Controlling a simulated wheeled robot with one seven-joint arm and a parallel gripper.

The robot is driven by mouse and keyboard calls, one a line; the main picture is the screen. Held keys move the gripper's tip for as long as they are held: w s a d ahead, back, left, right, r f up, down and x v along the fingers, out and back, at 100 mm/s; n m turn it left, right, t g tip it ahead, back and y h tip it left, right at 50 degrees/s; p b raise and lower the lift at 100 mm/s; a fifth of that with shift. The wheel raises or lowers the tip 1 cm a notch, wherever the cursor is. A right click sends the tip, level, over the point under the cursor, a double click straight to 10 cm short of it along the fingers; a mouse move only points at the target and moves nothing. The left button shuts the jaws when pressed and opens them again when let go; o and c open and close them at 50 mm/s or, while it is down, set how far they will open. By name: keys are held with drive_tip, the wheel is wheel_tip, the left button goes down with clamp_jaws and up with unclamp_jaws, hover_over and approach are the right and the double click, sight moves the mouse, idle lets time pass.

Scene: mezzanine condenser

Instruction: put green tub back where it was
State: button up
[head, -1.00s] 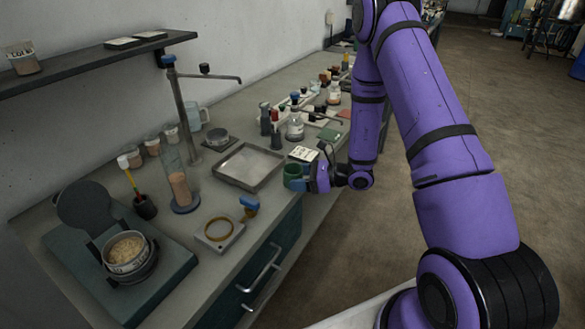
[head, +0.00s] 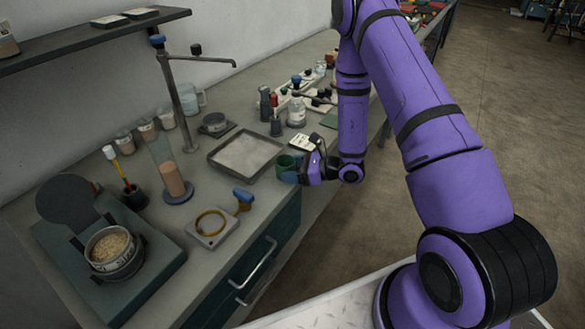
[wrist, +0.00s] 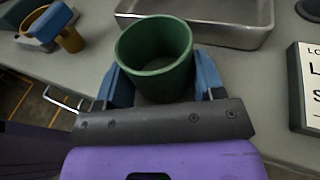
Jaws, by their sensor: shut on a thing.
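The green tub (wrist: 155,57) is upright and open-topped between the two blue fingers of my gripper (wrist: 158,88) in the wrist view, and it looks empty. In the head view the green tub (head: 286,166) shows at the end of my gripper (head: 289,174), close to the counter's front edge and just right of the metal tray (head: 247,180). My gripper is shut on the tub. I cannot tell whether the tub's base touches the counter.
A white lettered card (head: 305,142) lies behind the gripper. Bottles (head: 296,112) stand farther back. Bare counter lies between tray and front edge.

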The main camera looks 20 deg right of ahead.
drive_tip(key=shift+f, duration=0.15)
drive_tip(key=o, duration=0.9)
drive_tip(key=shift+o, duration=0.2)
